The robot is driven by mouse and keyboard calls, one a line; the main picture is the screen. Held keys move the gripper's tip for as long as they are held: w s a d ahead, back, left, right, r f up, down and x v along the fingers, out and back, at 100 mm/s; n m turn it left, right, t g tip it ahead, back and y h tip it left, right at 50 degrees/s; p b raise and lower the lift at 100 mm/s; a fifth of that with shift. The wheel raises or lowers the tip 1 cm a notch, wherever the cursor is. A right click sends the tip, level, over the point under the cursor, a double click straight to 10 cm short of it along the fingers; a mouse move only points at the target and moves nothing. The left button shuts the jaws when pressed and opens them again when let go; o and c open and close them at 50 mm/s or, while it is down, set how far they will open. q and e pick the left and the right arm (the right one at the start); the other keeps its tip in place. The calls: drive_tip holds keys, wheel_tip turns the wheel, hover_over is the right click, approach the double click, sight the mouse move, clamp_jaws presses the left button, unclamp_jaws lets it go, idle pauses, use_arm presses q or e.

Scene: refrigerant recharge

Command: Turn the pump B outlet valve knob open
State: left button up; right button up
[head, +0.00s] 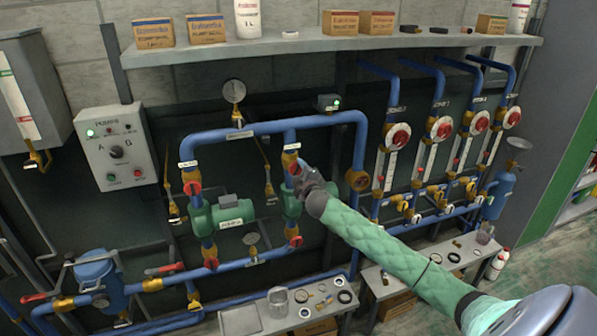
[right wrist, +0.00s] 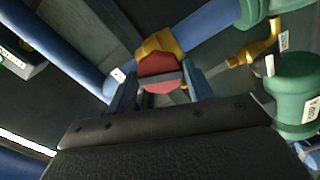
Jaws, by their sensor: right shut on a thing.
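The red valve knob (head: 294,167) sits on a brass valve body on the right of the two vertical blue pump pipes, above the green pump housing. In the right wrist view the knob (right wrist: 160,72) has a dark bar across its face and sits on the brass body (right wrist: 160,43). My right gripper (head: 301,172) reaches it from the lower right. Its two fingers (right wrist: 162,88) are on either side of the knob, shut on it. In the head view the gripper partly hides the knob and the pump behind. My left gripper is not in view.
A second red knob (head: 192,188) is on the left pump pipe, and a red knob (head: 295,242) sits below. A blue pipe (head: 359,145) stands close to the right. The control box (head: 117,147) is at the left. A low bench (head: 240,321) holds small parts.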

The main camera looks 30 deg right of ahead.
drive_tip(key=shift+r+n+p, duration=0.15)
drive_tip(key=shift+n+p, duration=0.2)
drive_tip(key=shift+n, duration=0.25)
drive_tip(key=shift+n+p, duration=0.45)
drive_tip(key=shift+n, duration=0.65)
drive_tip(key=o, duration=1)
drive_tip(key=shift+c, duration=0.2)
drive_tip(key=v, duration=0.7)
